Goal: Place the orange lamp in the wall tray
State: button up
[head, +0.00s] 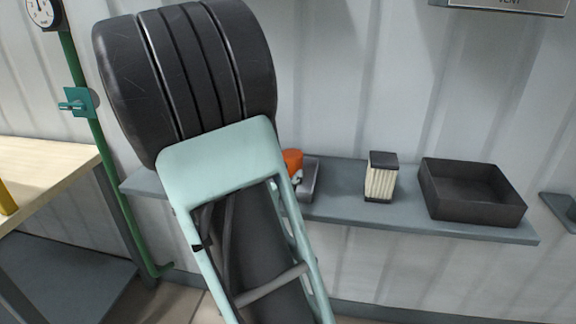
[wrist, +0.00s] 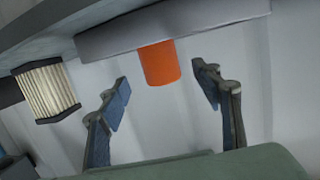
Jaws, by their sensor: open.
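The orange lamp (head: 292,160) shows as a small orange piece at a grey holder (head: 309,181) on the wall shelf, partly hidden by my arm. In the wrist view the lamp (wrist: 160,62) is an orange cylinder sticking out of the long grey holder (wrist: 200,22). My gripper (wrist: 160,78) is open. Its two fingertips stand on either side of the lamp in the picture, with clear gaps; contact is not visible. My arm hides most of the gripper in the head view. A black open tray (head: 431,196) sits empty on the shelf's right part.
A pleated cream filter with a dark cap (head: 381,178) stands on the shelf (head: 345,208) between holder and tray; it also shows in the wrist view (wrist: 45,90). A green pipe (head: 110,170) and a wooden-topped bench (head: 45,165) are at left. A corrugated wall stands close behind.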

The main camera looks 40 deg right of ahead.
jog(key=shift+v, duration=1.85)
jog(key=shift+r, duration=0.1)
